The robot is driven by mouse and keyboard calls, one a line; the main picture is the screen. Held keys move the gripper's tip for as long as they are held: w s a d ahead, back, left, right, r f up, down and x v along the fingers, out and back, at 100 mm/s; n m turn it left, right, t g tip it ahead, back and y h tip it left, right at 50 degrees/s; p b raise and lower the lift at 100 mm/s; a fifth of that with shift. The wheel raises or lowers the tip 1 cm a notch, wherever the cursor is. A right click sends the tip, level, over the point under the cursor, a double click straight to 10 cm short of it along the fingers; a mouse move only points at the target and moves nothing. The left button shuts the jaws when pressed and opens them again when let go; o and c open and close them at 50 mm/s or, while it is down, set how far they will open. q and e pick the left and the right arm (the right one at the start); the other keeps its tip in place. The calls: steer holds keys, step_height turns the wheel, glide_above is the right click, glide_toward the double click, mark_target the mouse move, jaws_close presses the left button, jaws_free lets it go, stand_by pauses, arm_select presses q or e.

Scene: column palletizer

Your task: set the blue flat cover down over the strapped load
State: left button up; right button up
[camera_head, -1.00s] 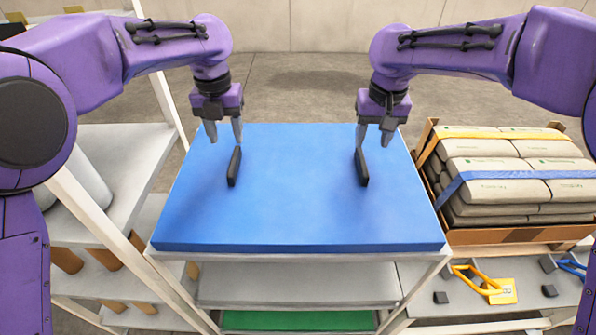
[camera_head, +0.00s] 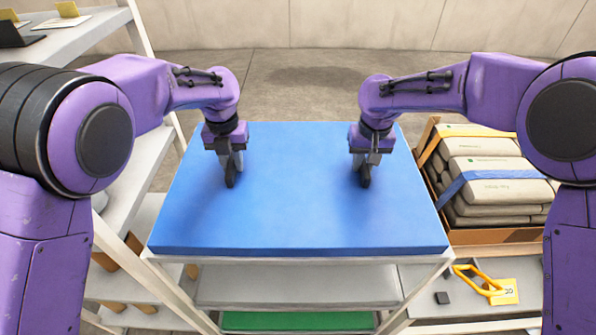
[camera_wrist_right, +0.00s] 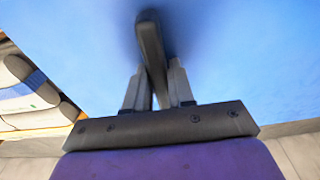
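The blue flat cover (camera_head: 298,205) lies level on top of a light-framed rack. Two black upright handles stand on it, a left handle (camera_head: 230,181) and a right handle (camera_head: 365,179). My left gripper (camera_head: 231,164) is shut on the left handle. My right gripper (camera_head: 366,164) is shut on the right handle. In the right wrist view, the right gripper's fingers (camera_wrist_right: 157,82) press on both sides of the black handle (camera_wrist_right: 150,40). The strapped load (camera_head: 490,170) of grey sacks, with yellow and blue straps, sits uncovered to the right of the cover.
The rack (camera_head: 300,285) has lower shelves under the cover, one holding a green sheet (camera_head: 297,321). Shelving (camera_head: 130,180) stands close on the left. A low surface at lower right holds a yellow-handled tool (camera_head: 478,281) and a small black block (camera_head: 442,297). Open floor lies behind.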

arm_select(q)
jaws_close()
arm_select(e)
jaws_close()
arm_select(q)
steer(key=shift+w, duration=0.1)
arm_select(e)
steer(key=shift+w, duration=0.1)
arm_select(q)
steer(key=shift+r, duration=0.1)
arm_select(e)
steer(key=shift+r, duration=0.1)
